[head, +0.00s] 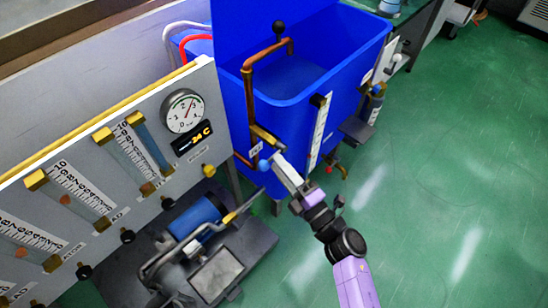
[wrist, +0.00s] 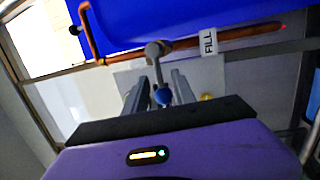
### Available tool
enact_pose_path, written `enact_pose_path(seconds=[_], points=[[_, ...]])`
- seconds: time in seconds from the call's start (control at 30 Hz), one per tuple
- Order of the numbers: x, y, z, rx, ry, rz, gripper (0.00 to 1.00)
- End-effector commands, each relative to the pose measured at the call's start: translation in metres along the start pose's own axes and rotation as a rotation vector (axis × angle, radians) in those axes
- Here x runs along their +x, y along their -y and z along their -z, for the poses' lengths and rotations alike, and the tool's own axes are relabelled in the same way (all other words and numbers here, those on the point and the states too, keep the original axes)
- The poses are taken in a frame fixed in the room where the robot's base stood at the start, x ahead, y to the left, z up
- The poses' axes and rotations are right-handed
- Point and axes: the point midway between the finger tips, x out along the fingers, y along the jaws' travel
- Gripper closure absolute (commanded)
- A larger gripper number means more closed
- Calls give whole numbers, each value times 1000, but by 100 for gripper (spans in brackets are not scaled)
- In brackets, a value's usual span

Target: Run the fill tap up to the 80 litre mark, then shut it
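The blue tank (head: 355,62) stands behind a green floor, with a copper fill pipe (head: 249,105) rising over its rim. A white level strip (head: 319,132) runs down its front; its marks are too small to read, and I cannot tell the water level. The fill tap has a blue ball-ended handle (head: 264,164), also in the wrist view (wrist: 162,96), below a grey tap body (wrist: 157,52) beside a FILL label (wrist: 208,42). My gripper (head: 279,160) is at the tap. In the wrist view its fingers (wrist: 163,84) stand apart, either side of the handle, with visible gaps.
A panel with gauge tubes (head: 135,152) and a round dial (head: 183,111) stands left of the tank. A blue pump (head: 197,216) on a dark base sits below it. Another outlet with a red part (head: 340,169) is low right. Green floor (head: 440,190) at right is clear.

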Motion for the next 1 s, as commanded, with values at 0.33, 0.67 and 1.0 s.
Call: enact_pose_path(seconds=[0.33,0.67,1.0], points=[[-41,0,0,0,-1,0,68],[-43,0,0,0,-1,0,68],[-43,1,-2,20,7,4,68]])
